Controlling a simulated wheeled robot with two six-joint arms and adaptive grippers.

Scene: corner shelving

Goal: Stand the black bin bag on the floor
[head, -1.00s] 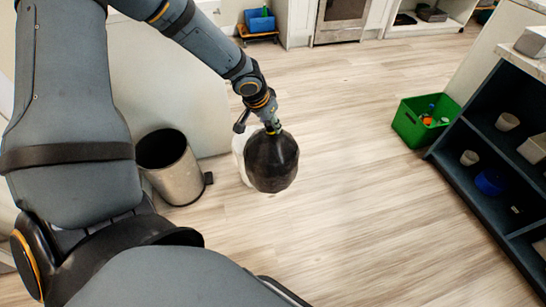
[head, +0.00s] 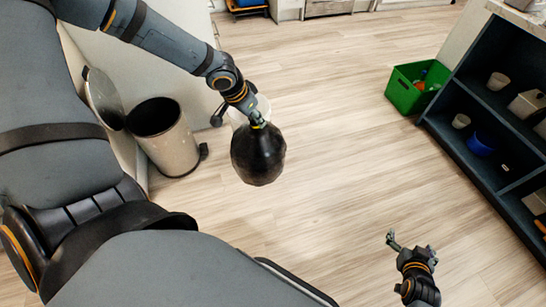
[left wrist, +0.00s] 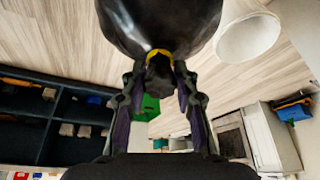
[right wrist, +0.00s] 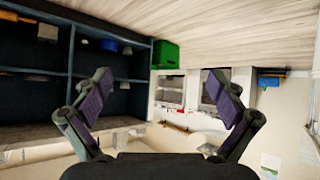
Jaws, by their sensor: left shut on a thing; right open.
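The black bin bag (head: 258,155) hangs neck up from my left gripper (head: 257,122), which is shut on its tied neck. In the left wrist view the bag (left wrist: 160,22) fills the top middle, with a yellow tie between the fingers (left wrist: 160,68). The floor (head: 330,170) shows around the bag; I cannot tell whether its base touches it. My right gripper (head: 411,243) is open and empty at the lower right of the head view, and its spread fingers (right wrist: 160,88) show in the right wrist view.
A steel bin (head: 168,145) with its lid (head: 103,95) raised stands left of the bag. A white object (head: 263,104) is partly hidden behind the bag. A green crate (head: 405,92) and dark shelving (head: 455,150) stand on the right. The middle floor is clear.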

